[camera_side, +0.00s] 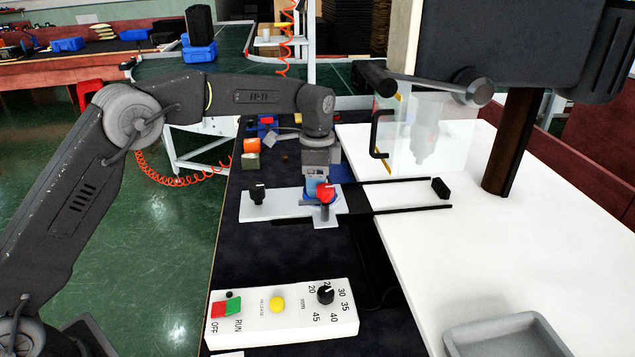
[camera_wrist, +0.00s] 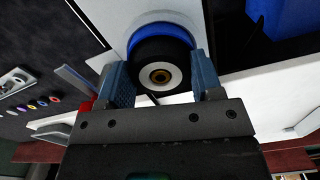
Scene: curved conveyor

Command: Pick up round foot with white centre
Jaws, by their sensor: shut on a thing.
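The round foot (camera_wrist: 160,62) is black with a white ring around a brassy centre, seen in the wrist view. It lies between the two blue fingers of my gripper (camera_wrist: 161,82), which are shut on its sides. A blue round piece (camera_wrist: 158,32) shows right behind the foot, against a white surface. In the side view my gripper (camera_side: 321,200) points down over the white plate of the fixture (camera_side: 285,203). There the foot is hidden by the gripper and a red knob (camera_side: 325,192). I cannot tell whether the foot is lifted off.
A control box (camera_side: 282,312) with buttons and a dial stands in front. A clear guard (camera_side: 440,148) hangs to the right of my gripper. A grey tray (camera_side: 510,338) lies at the lower right on the white table (camera_side: 440,255), which has much free room.

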